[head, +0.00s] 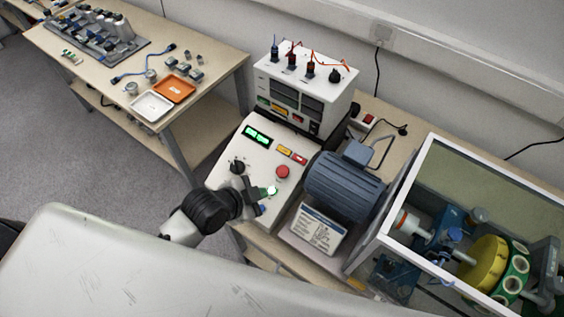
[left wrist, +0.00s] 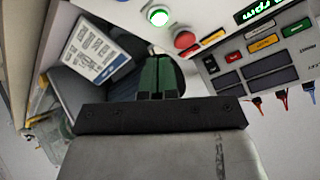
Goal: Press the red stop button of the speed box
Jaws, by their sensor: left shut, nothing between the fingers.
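The speed box (head: 222,200) is a white sloped panel with a green display. Its red stop button (head: 283,171) is a round red cap on the right side, uncovered. A lit green button (head: 271,191) sits below it. My left gripper (head: 259,194) is shut and empty, low over the panel by the green button and short of the red one. In the left wrist view the closed fingers (left wrist: 158,76) point up the picture. The red button (left wrist: 185,39) is beyond them, a little right, apart in the picture, with the green button (left wrist: 158,16) above left. My right gripper is not in view.
A black knob (head: 237,167) is on the panel's left. A blue motor (head: 345,186) stands close on the right, with a label plate (head: 318,230) in front. A white instrument box (head: 300,98) with cables stands behind. A framed enclosure (head: 430,137) is farther right.

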